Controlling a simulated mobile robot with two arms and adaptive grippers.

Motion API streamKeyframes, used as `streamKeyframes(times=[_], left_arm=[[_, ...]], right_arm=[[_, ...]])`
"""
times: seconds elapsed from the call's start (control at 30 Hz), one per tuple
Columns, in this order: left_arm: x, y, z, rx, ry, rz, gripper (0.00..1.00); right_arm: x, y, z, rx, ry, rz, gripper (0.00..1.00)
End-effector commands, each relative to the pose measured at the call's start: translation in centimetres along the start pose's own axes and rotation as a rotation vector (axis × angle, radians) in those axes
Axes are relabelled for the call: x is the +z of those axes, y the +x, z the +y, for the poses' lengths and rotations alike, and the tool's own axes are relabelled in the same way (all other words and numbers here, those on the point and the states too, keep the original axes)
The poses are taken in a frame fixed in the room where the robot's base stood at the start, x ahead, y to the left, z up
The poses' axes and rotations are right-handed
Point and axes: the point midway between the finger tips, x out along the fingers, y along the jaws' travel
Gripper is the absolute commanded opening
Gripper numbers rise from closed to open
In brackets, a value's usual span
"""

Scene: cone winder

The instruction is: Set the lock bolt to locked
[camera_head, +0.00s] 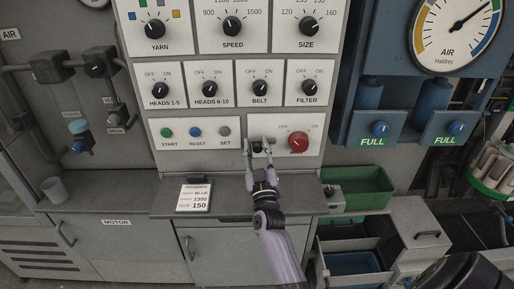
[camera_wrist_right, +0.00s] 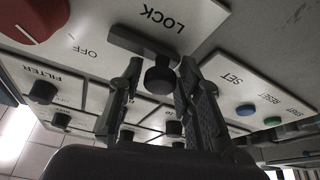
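The lock bolt's dark round knob (camera_wrist_right: 160,78) shows in the right wrist view, in front of a dark bar (camera_wrist_right: 143,44) on the white panel marked LOCK. In the head view the bolt (camera_head: 257,147) is small and partly covered by my right gripper. My right gripper (camera_head: 258,145) has its fingers apart, one on each side of the knob. In the wrist view the fingers (camera_wrist_right: 158,85) show a gap to the knob on both sides, and nothing is gripped. Whether the bolt is at its locked or unlocked end is not clear. My left gripper is not in view.
A red OFF/ON knob (camera_head: 298,142) sits just right of the bolt. START (camera_head: 166,132), RESET (camera_head: 196,132) and SET (camera_head: 225,131) buttons are to the left. Selector knobs are above. A card (camera_head: 194,198) stands on the ledge below, and a green bin (camera_head: 357,187) is at right.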

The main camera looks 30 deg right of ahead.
Motion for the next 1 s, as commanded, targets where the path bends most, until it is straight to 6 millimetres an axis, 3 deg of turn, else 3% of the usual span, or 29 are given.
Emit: streamKeyframes(times=[0.43,0.83,1.0], left_arm=[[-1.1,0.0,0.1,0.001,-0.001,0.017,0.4],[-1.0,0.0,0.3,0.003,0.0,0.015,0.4],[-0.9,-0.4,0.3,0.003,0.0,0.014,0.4]], right_arm=[[0.0,0.0,0.0,0.001,0.0,0.0,0.0],[0.0,0.0,0.2,0.001,-0.001,0.0,0.0],[0.6,-0.2,2.6,0.002,-0.006,0.0,0.0]])
